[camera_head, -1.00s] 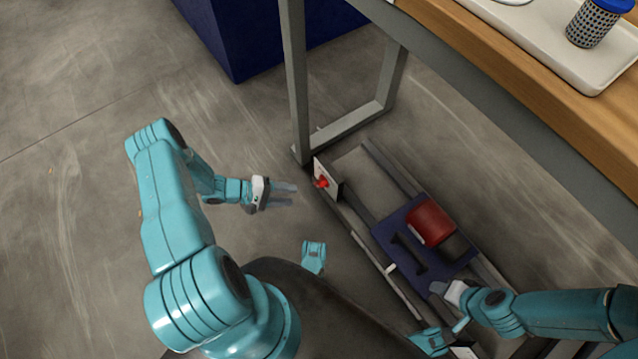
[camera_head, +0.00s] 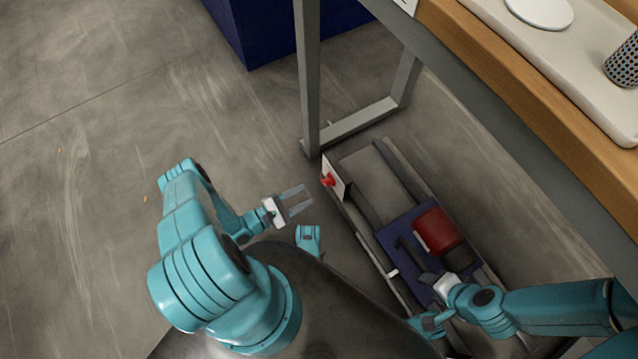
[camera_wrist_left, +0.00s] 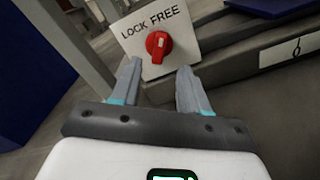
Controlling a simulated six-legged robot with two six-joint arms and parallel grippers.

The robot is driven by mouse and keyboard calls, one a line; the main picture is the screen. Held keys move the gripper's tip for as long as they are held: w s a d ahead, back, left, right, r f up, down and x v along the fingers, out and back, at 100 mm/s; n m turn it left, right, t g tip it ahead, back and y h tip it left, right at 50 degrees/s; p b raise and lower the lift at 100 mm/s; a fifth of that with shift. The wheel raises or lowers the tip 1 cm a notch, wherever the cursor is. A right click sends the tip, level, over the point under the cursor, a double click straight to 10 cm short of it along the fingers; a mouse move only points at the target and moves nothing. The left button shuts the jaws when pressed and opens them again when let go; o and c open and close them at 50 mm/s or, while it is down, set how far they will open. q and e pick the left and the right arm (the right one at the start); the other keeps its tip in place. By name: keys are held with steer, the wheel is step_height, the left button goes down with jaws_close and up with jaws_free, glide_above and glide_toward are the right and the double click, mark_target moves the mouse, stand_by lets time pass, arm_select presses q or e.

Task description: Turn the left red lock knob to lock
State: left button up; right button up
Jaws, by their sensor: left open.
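In the left wrist view the knob (camera_wrist_left: 159,46) is in front of and between my fingers, below the words LOCK and FREE on the plate (camera_wrist_left: 187,44). Its pale mark is on its upper part, roughly toward FREE. My left gripper (camera_head: 307,196) is open and empty, a short way left of and below the knob, apart from it. My right gripper (camera_head: 428,278) is by the dark handle on the blue carriage; whether it grips the handle is unclear.
The blue carriage (camera_head: 396,228) holds a red cylinder (camera_head: 436,231) on the rails. A grey table leg (camera_head: 309,80) stands just behind the knob plate. A wooden tabletop (camera_head: 530,70) overhangs at right. A dark blue block (camera_head: 265,30) stands at the back. The floor at left is clear.

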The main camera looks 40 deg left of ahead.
arm_select(q)
steer(key=x, duration=0.7)
steer(key=shift+w, duration=0.1)
jaws_close()
